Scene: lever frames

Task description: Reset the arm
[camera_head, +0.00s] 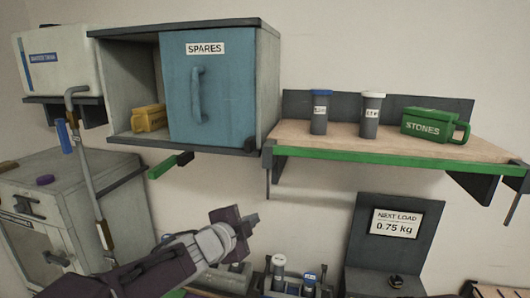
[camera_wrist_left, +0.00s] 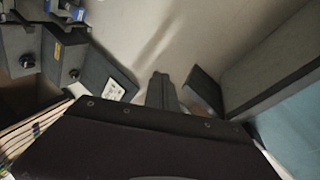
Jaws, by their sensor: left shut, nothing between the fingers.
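My left gripper (camera_head: 240,222) comes in from the lower left in the head view. It is shut and empty, in front of the bare wall below the SPARES cabinet. In the left wrist view its dark fingers (camera_wrist_left: 162,92) are together, pointing away from the camera. The two touch nothing that I can see. My right gripper shows in neither view.
The SPARES cabinet (camera_head: 274,60) has a blue sliding door (camera_head: 225,95) and a yellow box (camera_head: 148,118) inside. A wooden shelf (camera_head: 300,138) holds two canisters and a green STONES box (camera_head: 436,125). A grey cabinet (camera_head: 80,195) stands left.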

